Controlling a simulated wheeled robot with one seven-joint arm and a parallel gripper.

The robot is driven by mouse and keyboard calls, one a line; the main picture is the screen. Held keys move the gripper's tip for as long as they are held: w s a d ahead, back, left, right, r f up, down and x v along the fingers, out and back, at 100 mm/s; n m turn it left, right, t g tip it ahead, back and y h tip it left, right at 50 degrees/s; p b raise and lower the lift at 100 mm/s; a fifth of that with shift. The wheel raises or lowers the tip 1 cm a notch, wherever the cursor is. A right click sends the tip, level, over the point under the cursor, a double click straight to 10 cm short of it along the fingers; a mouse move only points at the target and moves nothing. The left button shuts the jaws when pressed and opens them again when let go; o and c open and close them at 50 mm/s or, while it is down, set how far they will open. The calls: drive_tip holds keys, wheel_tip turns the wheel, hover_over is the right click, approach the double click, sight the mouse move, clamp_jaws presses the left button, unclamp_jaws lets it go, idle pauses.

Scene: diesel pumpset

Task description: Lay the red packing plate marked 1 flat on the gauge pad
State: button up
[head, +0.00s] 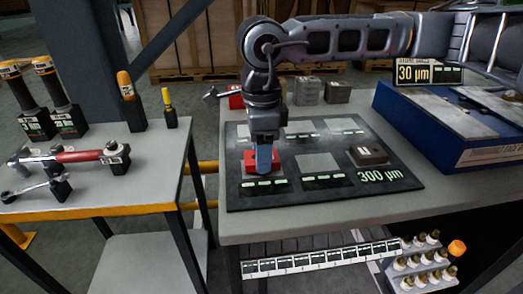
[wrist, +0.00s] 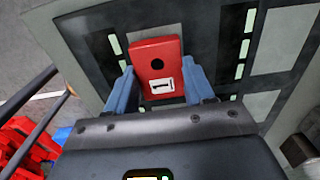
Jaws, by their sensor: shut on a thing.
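The red packing plate (head: 250,160) is at the front-left pad of the dark mat (head: 405,196). In the wrist view the red plate (wrist: 157,53) shows a dark round hole and a white label reading 1. My gripper (head: 264,163) points down, with its blue fingers shut on the plate's sides; the gripper (wrist: 160,75) also shows in the wrist view. The plate looks level, at or just above the mat; I cannot tell whether it touches. Which pad is the gauge pad is not clear.
A dark block (head: 367,151) sits on the mat's right side beside "300 µm". Grey blocks (head: 307,91) stand behind the mat. A blue case (head: 435,135) with a "30 µm" sign (head: 414,73) is at right. The mat's front-middle pad (head: 317,163) is bare.

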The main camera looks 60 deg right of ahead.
drive_tip(key=shift+f+b, duration=0.5)
drive_tip(key=shift+b, duration=0.1)
drive_tip(key=o, duration=1.5)
wheel_tip(320, 180, up, 8)
drive_tip(key=shift+f, duration=0.1)
drive_tip(key=shift+r+p, duration=1.15)
drive_tip(key=shift+r, duration=1.9)
